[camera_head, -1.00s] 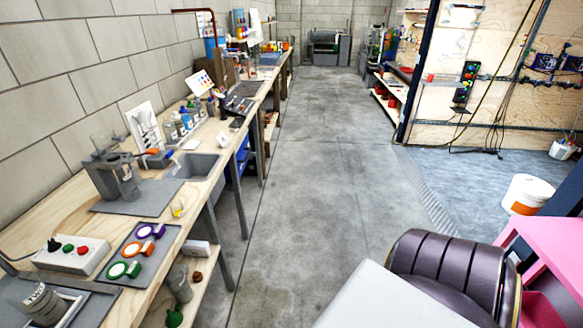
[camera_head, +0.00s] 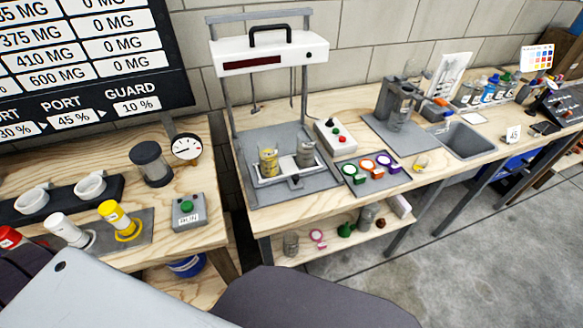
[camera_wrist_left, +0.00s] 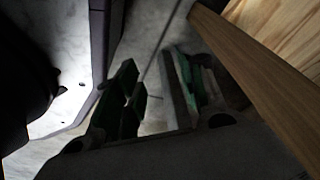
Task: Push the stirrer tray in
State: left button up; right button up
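The stirrer (camera_head: 263,60) stands on the wooden bench in the head view, with a white head, a black handle and grey posts. Its tray (camera_head: 262,179) is low at the front of the grey base. A yellow canister (camera_head: 268,162) and a grey canister (camera_head: 306,154) stand on the tray. A small dark part sits at the tray's front middle. I cannot tell how far out the tray is. My left gripper (camera_wrist_left: 157,97) shows in the left wrist view, its fingers apart and nothing seen between them, near a wooden beam. My right gripper is not in view.
A button box (camera_head: 336,137) and a mat with coloured rings (camera_head: 372,166) lie right of the stirrer. A separate left bench holds a gauge (camera_head: 186,148) and a green-button box (camera_head: 188,212). A gap separates the benches. Open floor (camera_head: 480,250) lies at right.

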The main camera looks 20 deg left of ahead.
aim_at(289, 171)
jog(key=k+l, duration=0.1)
jog(key=l, duration=0.3)
jog(key=k+l+u, duration=0.1)
jog(key=l, duration=0.35)
jog(key=k+l, duration=0.1)
jog(key=l, duration=0.3)
jog(key=k+l+u, duration=0.1)
jog(key=l, duration=0.3)
